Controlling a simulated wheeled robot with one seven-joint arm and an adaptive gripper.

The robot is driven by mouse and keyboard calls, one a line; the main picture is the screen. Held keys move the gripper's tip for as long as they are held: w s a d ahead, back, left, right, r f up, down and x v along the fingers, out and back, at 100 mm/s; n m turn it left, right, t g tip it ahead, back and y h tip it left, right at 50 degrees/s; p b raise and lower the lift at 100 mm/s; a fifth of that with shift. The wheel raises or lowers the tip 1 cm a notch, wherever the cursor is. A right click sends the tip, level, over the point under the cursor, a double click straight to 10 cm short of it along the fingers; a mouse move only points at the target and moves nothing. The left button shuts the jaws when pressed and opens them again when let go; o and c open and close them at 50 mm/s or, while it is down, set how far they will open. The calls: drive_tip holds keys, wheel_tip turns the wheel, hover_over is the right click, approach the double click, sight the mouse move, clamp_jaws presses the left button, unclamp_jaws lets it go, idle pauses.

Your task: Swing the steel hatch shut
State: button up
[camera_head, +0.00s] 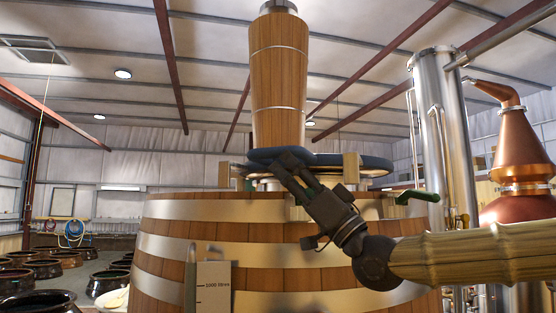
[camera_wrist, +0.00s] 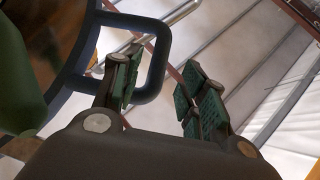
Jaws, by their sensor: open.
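The steel hatch shows in the head view as a flat disc with a dark blue rim (camera_head: 372,162), seen nearly edge-on at the top of the wooden vat (camera_head: 265,243). In the wrist view a dark curved rim (camera_wrist: 76,75) carries a dark blue loop handle (camera_wrist: 160,48). My gripper (camera_head: 290,168) is at the hatch's near left edge. In the wrist view my gripper (camera_wrist: 155,88) is open, its left finger overlapping the loop's opening and its right finger outside it. I cannot tell whether either finger touches the handle.
A tall wooden column (camera_head: 279,85) rises above the vat. A green lever (camera_head: 417,196) sticks out at the vat's right. A steel column (camera_head: 440,130) and a copper still (camera_head: 520,165) stand at right. Several dark jars (camera_head: 40,302) sit at lower left.

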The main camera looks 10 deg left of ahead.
drive_tip(key=shift+v, duration=2.8)
